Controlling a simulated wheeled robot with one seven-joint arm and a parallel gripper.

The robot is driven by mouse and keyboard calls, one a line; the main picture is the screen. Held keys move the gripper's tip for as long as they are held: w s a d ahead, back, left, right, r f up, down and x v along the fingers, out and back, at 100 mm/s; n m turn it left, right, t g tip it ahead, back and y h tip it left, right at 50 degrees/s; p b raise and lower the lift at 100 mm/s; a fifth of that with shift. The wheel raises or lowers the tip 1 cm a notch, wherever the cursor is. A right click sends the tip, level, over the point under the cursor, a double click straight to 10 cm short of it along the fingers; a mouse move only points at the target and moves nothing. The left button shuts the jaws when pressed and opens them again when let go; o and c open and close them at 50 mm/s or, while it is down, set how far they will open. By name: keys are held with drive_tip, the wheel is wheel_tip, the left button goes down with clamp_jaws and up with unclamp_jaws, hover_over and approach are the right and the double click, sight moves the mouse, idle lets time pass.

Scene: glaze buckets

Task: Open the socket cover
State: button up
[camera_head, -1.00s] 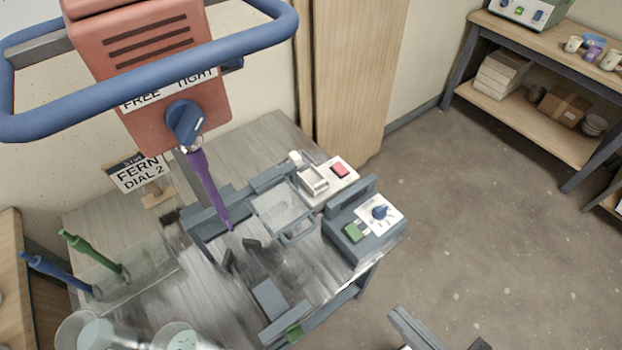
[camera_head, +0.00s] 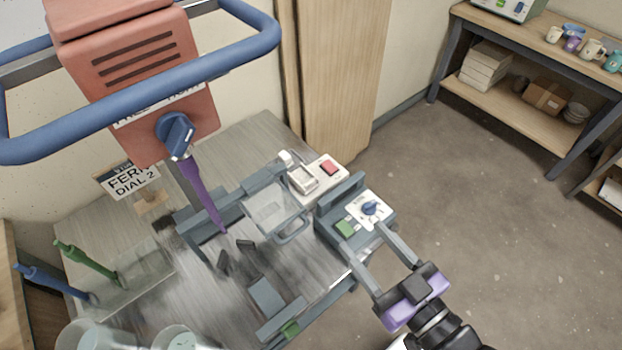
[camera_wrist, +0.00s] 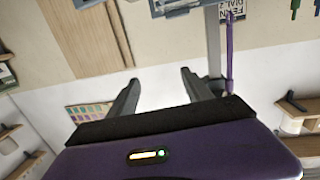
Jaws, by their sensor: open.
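A white panel (camera_head: 327,168) with a red switch (camera_head: 329,167) stands at the back right of the bench in the head view. Beside the switch is a small pale square frame (camera_head: 302,178), which may be the socket cover; I cannot tell whether it is open. My gripper (camera_head: 365,240) is open and empty, at the right of the bench, over the front edge of the dial box and nearer than the panel. Its fingers (camera_wrist: 160,82) show apart in the wrist view, with nothing between them. The socket does not show clearly in the wrist view.
A grey box with a blue dial (camera_head: 371,208) and green button stands between my gripper and the panel. A clear guard with a handle (camera_head: 294,230) is left of it. A purple mixer shaft (camera_head: 203,198) hangs over the bench. Floor is free at right.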

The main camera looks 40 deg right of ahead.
drive_tip(key=w+d+f+g+p, duration=0.15)
drive_tip(key=w+d, duration=0.25)
drive_tip(key=w, duration=0.4)
drive_tip(key=w+d+f+m+g+h, duration=0.1)
drive_tip(key=w+d+f, duration=0.25)
drive_tip(key=w, duration=0.35)
drive_tip(key=w+d+f+g+p, duration=0.1)
drive_tip(key=w+d, duration=0.4)
drive_tip(key=w, duration=0.3)
drive_tip(key=n+g+y, duration=0.2)
drive_tip(key=g+y, duration=0.1)
drive_tip(key=g, duration=0.2)
approach(310, 182)
drive_tip(key=f, duration=0.1)
drive_tip(key=shift+w+r+p+x, duration=0.1)
drive_tip(key=shift+p+x, duration=0.1)
drive_tip(key=shift+x, duration=1.8)
drive_tip(key=shift+w+r+p+x, duration=0.15)
drive_tip(key=shift+x, duration=1.85)
clamp_jaws()
